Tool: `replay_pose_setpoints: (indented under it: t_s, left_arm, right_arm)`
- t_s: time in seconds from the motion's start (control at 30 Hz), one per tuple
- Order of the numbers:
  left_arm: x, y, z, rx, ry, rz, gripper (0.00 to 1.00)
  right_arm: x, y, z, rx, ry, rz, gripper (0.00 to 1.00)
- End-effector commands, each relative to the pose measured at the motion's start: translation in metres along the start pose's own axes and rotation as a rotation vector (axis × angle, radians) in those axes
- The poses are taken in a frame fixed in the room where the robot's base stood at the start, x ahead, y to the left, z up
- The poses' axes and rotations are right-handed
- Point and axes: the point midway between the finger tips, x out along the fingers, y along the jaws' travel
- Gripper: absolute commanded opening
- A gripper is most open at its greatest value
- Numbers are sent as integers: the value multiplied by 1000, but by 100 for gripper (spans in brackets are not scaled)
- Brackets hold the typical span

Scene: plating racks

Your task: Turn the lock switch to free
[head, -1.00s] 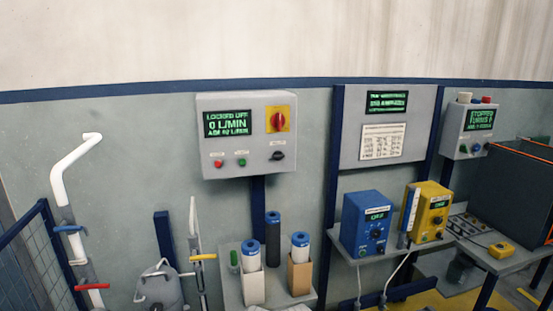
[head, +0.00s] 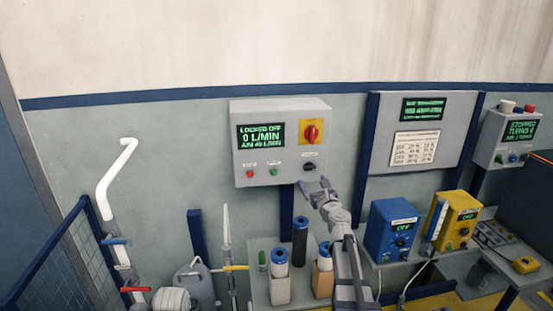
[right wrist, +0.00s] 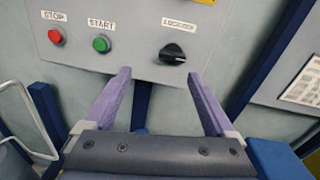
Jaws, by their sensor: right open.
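The lock switch (head: 309,166) is a small black knob at the lower right of a grey control box (head: 282,108) on the wall. It also shows in the right wrist view (right wrist: 173,54), where its white pointer line slants and its label is partly blurred. The box's screen (head: 261,136) reads "LOCKED OFF" and "0 L/MIN". My right gripper (head: 315,184) is open and empty just below the box. In the right wrist view its fingertips (right wrist: 159,75) lie below and to either side of the knob, apart from it. My left gripper is out of view.
A red rotary switch (head: 311,132) on a yellow plate sits above the knob. Red (right wrist: 55,36) and green (right wrist: 101,44) buttons are to its left. Filter cartridges (head: 300,235) stand on a shelf below. A blue box (head: 391,228) and a yellow box (head: 457,219) stand right of my arm.

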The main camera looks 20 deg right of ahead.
Motion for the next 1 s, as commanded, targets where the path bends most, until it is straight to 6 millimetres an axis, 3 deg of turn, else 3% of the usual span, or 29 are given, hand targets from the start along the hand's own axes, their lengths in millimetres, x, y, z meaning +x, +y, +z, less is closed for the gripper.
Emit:
replay_pose_setpoints:
  t_s: [0.03,0.17,0.47,0.8,1.0]
  left_arm:
    - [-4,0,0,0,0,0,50]
    - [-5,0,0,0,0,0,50]
    - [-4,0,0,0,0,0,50]
    - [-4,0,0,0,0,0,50]
    - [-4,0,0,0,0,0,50]
  right_arm:
    - [0,-17,5,49,-6,-37,90]
    - [-2,-33,5,110,-14,-75,90]
    - [11,-32,5,109,-14,-72,90]
    - [61,-36,5,107,-13,-72,90]
    - [77,-36,6,107,-13,-71,90]
